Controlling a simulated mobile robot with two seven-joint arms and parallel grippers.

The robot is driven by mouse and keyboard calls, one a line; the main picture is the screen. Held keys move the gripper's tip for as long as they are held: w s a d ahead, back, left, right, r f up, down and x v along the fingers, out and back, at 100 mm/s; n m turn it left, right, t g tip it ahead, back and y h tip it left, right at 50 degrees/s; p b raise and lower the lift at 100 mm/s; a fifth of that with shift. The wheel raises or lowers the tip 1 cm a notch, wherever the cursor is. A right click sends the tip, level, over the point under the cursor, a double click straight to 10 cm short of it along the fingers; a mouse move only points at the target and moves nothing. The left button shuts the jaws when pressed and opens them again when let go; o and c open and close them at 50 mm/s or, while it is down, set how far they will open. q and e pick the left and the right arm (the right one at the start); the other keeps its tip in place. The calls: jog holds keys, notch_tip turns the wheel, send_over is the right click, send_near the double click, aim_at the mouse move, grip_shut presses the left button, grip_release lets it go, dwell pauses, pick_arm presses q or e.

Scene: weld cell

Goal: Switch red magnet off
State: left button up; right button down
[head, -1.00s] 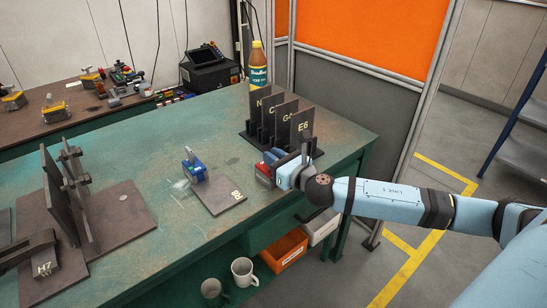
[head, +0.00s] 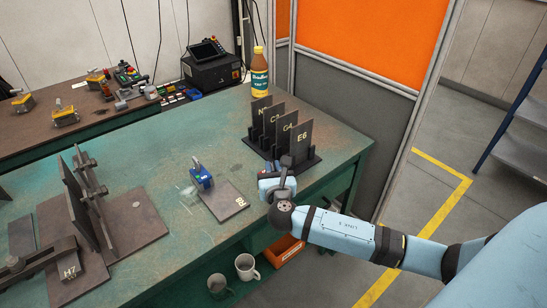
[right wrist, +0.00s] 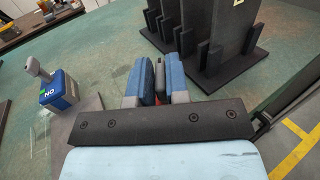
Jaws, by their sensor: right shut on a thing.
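The red magnet is mostly hidden by my right gripper (head: 272,180) at the right front of the green table (head: 135,165). In the right wrist view a narrow dark and red part of the red magnet (right wrist: 159,97) shows between the two blue fingers of the right gripper (right wrist: 160,82), which are shut on it. Which part is held, and how its switch stands, I cannot tell. My left gripper is out of view.
A dark rack (head: 255,143) with several upright plates stands just behind the right gripper. A dark fixture (head: 75,205) and a block marked H7 (head: 66,262) are at the left. A bottle (head: 259,72) stands at the back. Mugs (head: 246,267) and an orange bin (head: 283,250) are below.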

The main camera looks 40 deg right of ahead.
jog(key=m+g+h+p, duration=0.2)
jog(key=h, duration=0.1)
jog(key=m+g+h+p, duration=0.1)
jog(key=h, duration=0.1)
jog(key=shift+w+a+r+m+p, duration=0.1)
jog(key=shift+a+r+m+p, duration=0.1)
jog(key=shift+a+m+p, duration=0.15)
jog(key=m+g+h+p, duration=0.2)
jog(key=g, duration=0.1)
jog(key=shift+w+m+g, duration=0.1)
jog(key=shift+m+g, duration=0.2)
jog(key=shift+m, duration=0.05)
jog(key=m+g+h+p, duration=0.1)
jog(key=m+g+h, duration=0.1)
jog(key=g, duration=0.1)
jog(key=shift+w+f, duration=0.1)
jog(key=shift+w+d+m+g+h+p, duration=0.1)
jog(key=shift+m+g+h+p, duration=0.5)
jog(key=shift+m+g, duration=1)
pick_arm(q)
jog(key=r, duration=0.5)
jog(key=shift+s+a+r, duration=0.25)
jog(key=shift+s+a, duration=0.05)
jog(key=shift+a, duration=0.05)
pick_arm(e)
jog(key=shift+g, duration=0.4)
jog(key=shift+f+g, duration=0.1)
jog(key=shift+g, duration=0.3)
